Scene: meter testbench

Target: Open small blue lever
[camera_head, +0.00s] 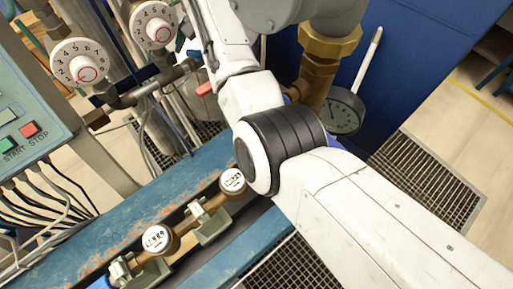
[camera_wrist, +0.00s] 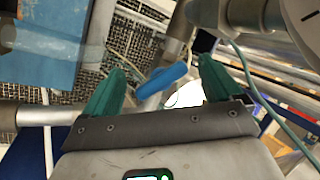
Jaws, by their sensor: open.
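The small blue lever (camera_wrist: 163,78) is in the wrist view, tilted, just beyond and between my gripper's two green fingers. My gripper (camera_wrist: 162,82) is open, with the fingers spread on either side of the lever. I cannot tell whether a finger touches it. In the head view my white arm covers the area where the gripper is, so neither the gripper nor the small blue lever shows clearly there.
Metal pipes (camera_wrist: 230,14) run close beyond the fingers. In the head view, two brass meters (camera_head: 157,238) sit on a blue bench (camera_head: 75,248). A round gauge (camera_head: 342,112), numbered dials (camera_head: 80,62) and a control box (camera_head: 28,120) stand around my arm.

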